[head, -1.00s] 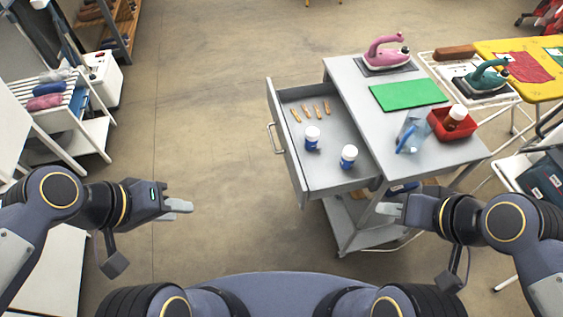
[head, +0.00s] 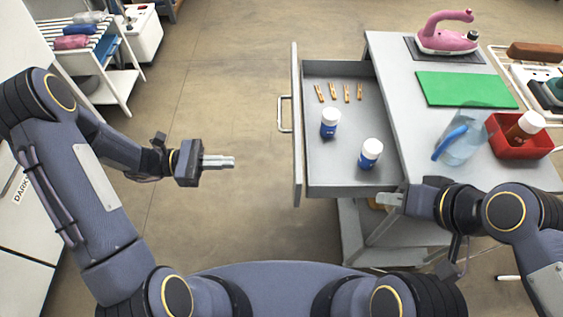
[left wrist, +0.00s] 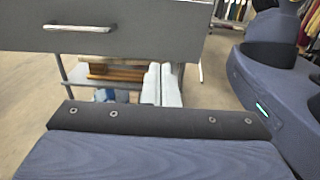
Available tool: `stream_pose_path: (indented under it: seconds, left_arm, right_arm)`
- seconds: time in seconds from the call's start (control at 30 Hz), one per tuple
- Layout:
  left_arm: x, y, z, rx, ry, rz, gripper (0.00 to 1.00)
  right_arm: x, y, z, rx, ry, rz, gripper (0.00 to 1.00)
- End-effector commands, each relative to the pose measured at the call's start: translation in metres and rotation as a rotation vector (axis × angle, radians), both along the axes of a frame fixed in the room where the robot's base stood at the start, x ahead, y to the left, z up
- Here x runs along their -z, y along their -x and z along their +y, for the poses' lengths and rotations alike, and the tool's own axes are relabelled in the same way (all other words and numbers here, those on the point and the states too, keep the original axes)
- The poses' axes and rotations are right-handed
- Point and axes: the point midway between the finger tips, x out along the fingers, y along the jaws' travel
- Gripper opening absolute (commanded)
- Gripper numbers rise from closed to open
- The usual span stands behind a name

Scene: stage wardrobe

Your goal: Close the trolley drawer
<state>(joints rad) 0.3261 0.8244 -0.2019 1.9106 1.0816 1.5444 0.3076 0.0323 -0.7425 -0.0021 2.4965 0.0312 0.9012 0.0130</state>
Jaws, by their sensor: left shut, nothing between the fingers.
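The drawer (head: 350,130) of the grey trolley (head: 395,80) is pulled well out to the left. Its front panel (head: 297,150) has a metal bar handle (head: 284,114). Several wooden clothes pegs and two white-and-blue bottles (head: 329,123) are in the drawer. My left gripper (head: 220,162) is shut and empty, left of the drawer front and apart from it. In the left wrist view its fingers (left wrist: 162,85) point toward the drawer front (left wrist: 140,30), with the handle (left wrist: 78,28) up to the left. My right gripper (head: 390,199) is by the drawer's near right corner; its jaw opening is unclear.
On the trolley top are a pink iron (head: 447,38), a green mat (head: 466,89), a clear jug (head: 462,138) and a red tray (head: 520,145) with a brown bottle. A white slatted rack (head: 105,60) stands at the left. The floor left of the drawer is free.

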Motion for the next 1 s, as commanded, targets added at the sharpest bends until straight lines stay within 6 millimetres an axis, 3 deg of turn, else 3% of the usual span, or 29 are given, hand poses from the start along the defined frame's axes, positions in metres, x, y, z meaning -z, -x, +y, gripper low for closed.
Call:
stream_pose_path:
  seconds: [0.17,0.6,0.8,1.0]
  left_arm:
    - [-0.001,0.0,-0.021,0.004,0.003,0.002,0.0]
    - [0.0,0.001,-0.112,0.007,0.0,0.0,0.0]
    - [-0.001,0.001,-0.133,0.004,0.0,-0.002,0.0]
    - [-0.001,0.0,-0.139,0.001,-0.001,-0.002,0.0]
  right_arm:
    - [0.0,0.0,0.0,0.0,0.0,-0.001,0.33]
    - [0.006,0.0,0.0,0.0,0.0,0.0,0.33]
    - [0.007,0.0,0.0,0.0,0.0,0.0,0.33]
    - [0.007,0.0,0.0,0.0,0.0,0.0,0.33]
